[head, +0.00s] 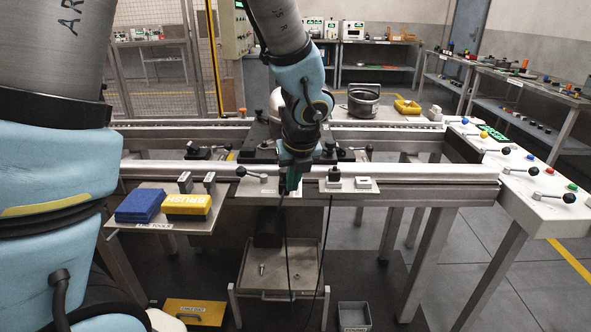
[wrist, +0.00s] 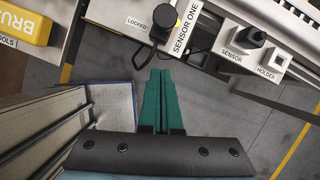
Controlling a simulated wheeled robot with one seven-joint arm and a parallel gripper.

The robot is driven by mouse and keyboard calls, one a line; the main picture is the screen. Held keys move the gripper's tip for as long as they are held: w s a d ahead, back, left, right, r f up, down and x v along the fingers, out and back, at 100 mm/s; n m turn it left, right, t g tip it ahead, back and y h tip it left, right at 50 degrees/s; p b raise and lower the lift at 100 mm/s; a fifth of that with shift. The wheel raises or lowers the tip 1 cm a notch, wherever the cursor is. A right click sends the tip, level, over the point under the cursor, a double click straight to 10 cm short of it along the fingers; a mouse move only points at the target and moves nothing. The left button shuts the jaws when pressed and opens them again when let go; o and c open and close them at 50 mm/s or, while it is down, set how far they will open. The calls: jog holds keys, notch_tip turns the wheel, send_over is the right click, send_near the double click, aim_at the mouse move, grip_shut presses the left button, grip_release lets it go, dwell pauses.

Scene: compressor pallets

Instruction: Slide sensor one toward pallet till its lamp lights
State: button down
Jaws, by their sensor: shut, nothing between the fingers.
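In the wrist view, the label SENSOR ONE (wrist: 186,29) is on a white plate at the top, beside a black knob (wrist: 163,22) and a LOCKED marking (wrist: 136,23). A yellow part shows by the knob at the picture's top edge. My gripper (wrist: 160,76) has its green fingers together, empty, with the tips just below the knob and apart from it in the picture. In the head view, my gripper (head: 291,181) is at the front rail and hides most of sensor one. The dark pallet (head: 262,152) is on the conveyor behind my arm, partly hidden. I cannot make out a lit lamp.
A second sensor in a holder (head: 334,176) stands just right of my gripper. A tool shelf with a yellow brush block (head: 187,205) and a blue block (head: 141,205) is at left. Black cables (head: 325,245) hang below the rail. A lever panel (head: 530,180) is at right.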

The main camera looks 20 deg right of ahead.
aim_at(285, 173)
jog(key=shift+w+d+p, duration=0.15)
jog(key=shift+w+p, duration=0.25)
jog(key=shift+w, duration=0.6)
jog(key=shift+w+d+p, duration=0.1)
jog(key=shift+w+p, duration=0.25)
jog(key=shift+w, duration=0.65)
jog(key=shift+r, duration=0.1)
jog(key=shift+w+d+r+p, duration=0.1)
jog(key=shift+w+d+p, duration=0.05)
jog(key=shift+w+p, duration=0.5)
jog(key=shift+s, duration=0.1)
